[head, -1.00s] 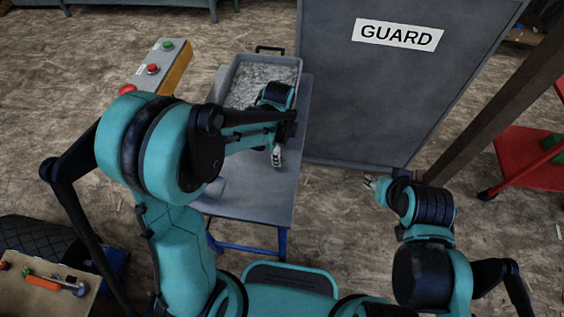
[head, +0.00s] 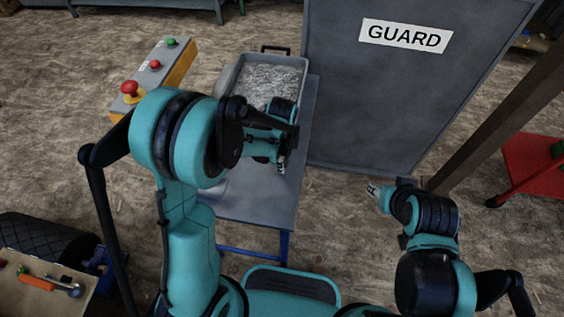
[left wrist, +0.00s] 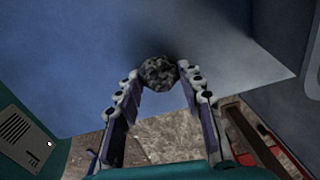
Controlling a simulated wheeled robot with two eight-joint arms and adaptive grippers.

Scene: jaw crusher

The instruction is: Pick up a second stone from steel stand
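In the left wrist view a rough dark grey stone (left wrist: 158,72) sits between my left gripper's fingertips (left wrist: 160,76), which appear to touch it on both sides. Behind it is the flat top of the steel stand (left wrist: 60,60), with a dark shadow near the stone. I cannot tell whether the stone rests on the stand. In the head view my left gripper (head: 281,165) points down over the steel stand (head: 255,205), and the stone is hidden. My right gripper (head: 373,190) is away to the right, clear of the stand; its fingers are too small to read.
A grey tray of gravel-like material (head: 270,80) is at the stand's far end. A control box with buttons (head: 155,68) is to its left. A large GUARD panel (head: 395,100) stands right of the stand. A red cart (head: 535,170) is at far right, a tool tray (head: 40,285) at lower left.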

